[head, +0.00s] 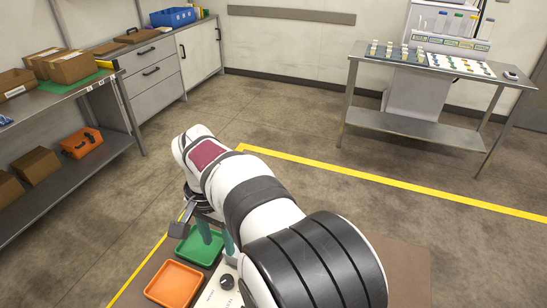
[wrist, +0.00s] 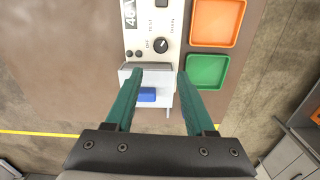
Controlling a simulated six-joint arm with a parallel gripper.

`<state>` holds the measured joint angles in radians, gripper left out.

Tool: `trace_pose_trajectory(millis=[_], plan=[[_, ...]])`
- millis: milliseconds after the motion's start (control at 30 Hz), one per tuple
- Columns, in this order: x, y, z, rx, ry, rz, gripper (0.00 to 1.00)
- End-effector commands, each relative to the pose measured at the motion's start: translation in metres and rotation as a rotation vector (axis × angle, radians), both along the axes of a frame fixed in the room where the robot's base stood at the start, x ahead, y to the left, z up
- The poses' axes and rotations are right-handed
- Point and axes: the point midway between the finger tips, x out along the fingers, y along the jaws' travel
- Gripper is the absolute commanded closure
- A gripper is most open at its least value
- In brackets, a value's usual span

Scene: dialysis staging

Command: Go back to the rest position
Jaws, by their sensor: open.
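My gripper (wrist: 160,76) is open in the wrist view, with its two green fingers spread apart. A white device with a dark dial (wrist: 161,45) lies beyond the fingertips. A grey bracket with a small blue block (wrist: 147,95) shows between the fingers; I cannot tell how far below them it is. In the head view my gripper (head: 217,238) points down over the work surface beside the green tray (head: 187,248), and my arm hides part of the device (head: 227,282).
An orange tray (head: 174,284) and the green tray look empty on the brown surface (head: 408,270). Shelving with boxes (head: 72,66) and an orange case (head: 82,142) stands at left. A metal table (head: 408,125) with vials stands at the back right. Open floor lies between.

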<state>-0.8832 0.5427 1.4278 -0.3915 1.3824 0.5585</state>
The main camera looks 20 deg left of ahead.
Motion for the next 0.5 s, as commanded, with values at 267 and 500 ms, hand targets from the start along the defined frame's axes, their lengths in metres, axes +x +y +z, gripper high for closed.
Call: trace_pose_trajectory(millis=[267, 500], plan=[[-0.018, -0.194, 0.056, 0.056, 0.041, -0.201, 0.45], [-0.135, -0.307, 0.035, 0.137, 0.053, -0.389, 0.45]])
